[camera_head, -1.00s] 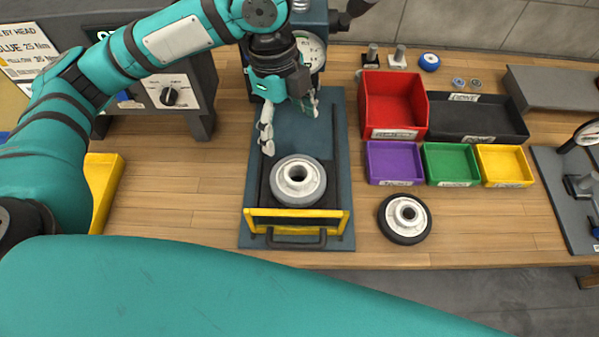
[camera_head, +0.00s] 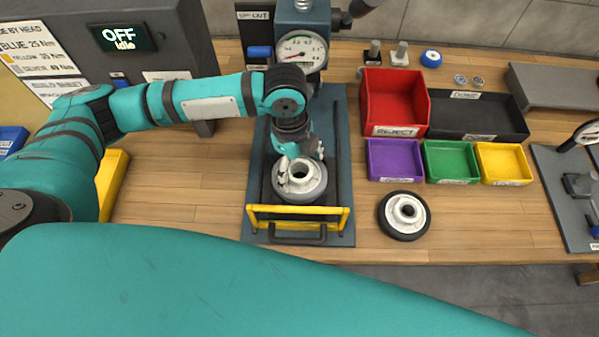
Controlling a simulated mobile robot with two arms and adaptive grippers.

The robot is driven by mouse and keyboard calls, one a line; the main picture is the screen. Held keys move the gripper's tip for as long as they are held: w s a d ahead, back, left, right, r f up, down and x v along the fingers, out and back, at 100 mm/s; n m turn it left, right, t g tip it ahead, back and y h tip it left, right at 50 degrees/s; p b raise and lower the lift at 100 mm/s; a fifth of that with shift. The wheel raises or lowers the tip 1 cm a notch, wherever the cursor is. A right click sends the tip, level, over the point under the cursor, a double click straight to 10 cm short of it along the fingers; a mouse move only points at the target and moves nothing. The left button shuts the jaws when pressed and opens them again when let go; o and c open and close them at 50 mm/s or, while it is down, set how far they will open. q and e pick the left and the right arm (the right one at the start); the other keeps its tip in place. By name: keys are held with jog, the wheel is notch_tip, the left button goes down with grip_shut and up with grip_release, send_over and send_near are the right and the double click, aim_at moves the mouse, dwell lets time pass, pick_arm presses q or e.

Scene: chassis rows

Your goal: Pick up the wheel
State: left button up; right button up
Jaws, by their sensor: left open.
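A wheel with a grey tyre and pale hub (camera_head: 312,189) lies flat on the dark fixture plate (camera_head: 340,222), behind a yellow bar. My left gripper (camera_head: 300,170) is open and down at this wheel, its fingers over the hub and far side of the tyre. I cannot tell whether they touch it. A second wheel with a black tyre (camera_head: 404,216) lies flat on the wooden bench to the right of the fixture. My right gripper is not in view.
A yellow guard bar with a dark handle (camera_head: 297,211) crosses the fixture's front. Red (camera_head: 391,103), black, purple, green and yellow bins stand at the right. A dial gauge (camera_head: 300,52) stands behind.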

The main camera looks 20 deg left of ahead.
pick_arm(q)
jog(key=shift+f, duration=0.15)
jog(key=c, duration=1.6)
notch_tip(320, 180, up, 10)
jog(key=shift+b, duration=0.35)
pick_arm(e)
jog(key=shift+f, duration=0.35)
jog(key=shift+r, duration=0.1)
